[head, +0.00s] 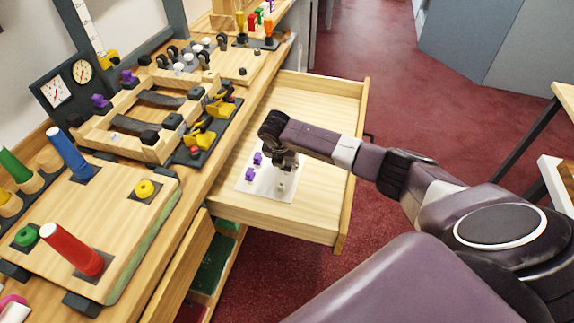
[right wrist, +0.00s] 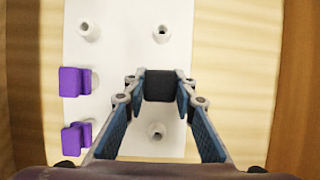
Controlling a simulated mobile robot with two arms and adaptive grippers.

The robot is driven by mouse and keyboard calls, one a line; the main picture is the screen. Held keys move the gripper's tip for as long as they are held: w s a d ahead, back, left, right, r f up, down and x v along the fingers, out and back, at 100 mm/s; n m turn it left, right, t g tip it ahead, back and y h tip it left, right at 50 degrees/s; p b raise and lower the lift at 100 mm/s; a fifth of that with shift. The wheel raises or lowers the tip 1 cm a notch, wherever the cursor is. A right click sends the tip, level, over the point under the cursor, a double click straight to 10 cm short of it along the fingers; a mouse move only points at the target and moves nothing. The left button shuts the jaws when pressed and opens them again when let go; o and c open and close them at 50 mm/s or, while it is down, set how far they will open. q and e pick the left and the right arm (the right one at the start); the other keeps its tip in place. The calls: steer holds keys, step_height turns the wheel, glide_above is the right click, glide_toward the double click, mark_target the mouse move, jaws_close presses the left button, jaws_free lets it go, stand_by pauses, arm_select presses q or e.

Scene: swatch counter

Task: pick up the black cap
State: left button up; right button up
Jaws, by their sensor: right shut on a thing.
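The black cap (right wrist: 160,86) is a small dark block between the fingertips of my right gripper (right wrist: 159,84) in the right wrist view. The gripper is shut on it, with a finger pressed on each side. In the head view my right gripper (head: 286,160) points down over a white plate (head: 258,187) in the open drawer, and it hides the cap there. I cannot tell whether the cap touches the plate. Two purple caps (right wrist: 74,81) sit at the plate's left side. Bare white pegs (right wrist: 161,34) stand on the plate. My left gripper is out of view.
The pulled-out wooden drawer (head: 318,107) has raised walls and much bare floor around the plate. The counter on the left holds a board with coloured cones (head: 75,250), wooden racks (head: 150,112), yellow clips and gauges (head: 57,90). Red floor lies beyond the drawer.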

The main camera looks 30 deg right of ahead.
step_height(320, 180, up, 20)
steer(key=shift+b, duration=0.3)
stand_by(0.3)
